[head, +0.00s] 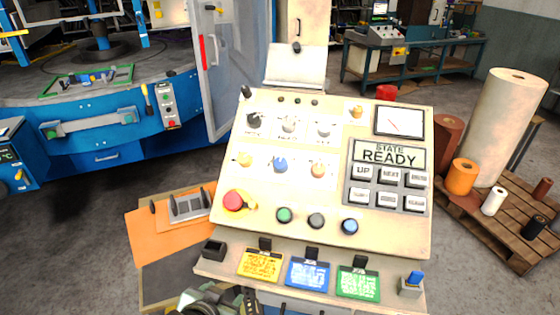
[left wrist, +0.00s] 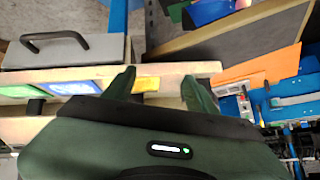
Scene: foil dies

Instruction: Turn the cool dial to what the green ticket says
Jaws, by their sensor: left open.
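The green ticket (head: 358,284) is clipped at the right of the ledge under the sloping control panel (head: 400,232). Its writing is too small to read. A row of yellow (head: 245,159), blue (head: 280,165) and orange (head: 318,170) dials crosses the panel. Black and pale dials (head: 289,124) sit above it. Their labels are unreadable, so I cannot tell which is the cool dial. My left gripper (head: 222,300) is low in front of the ledge, below the yellow ticket (head: 262,264). In the left wrist view its fingers (left wrist: 160,88) are apart and empty. My right gripper is not in view.
A blue ticket (head: 307,273) hangs between the yellow and green ones. A red mushroom button (head: 234,201) and round push buttons line the lower panel. A display (head: 388,155) reads "STATE READY" above a keypad. Orange sheets (head: 150,232) lie left; a pallet (head: 500,235) stands right.

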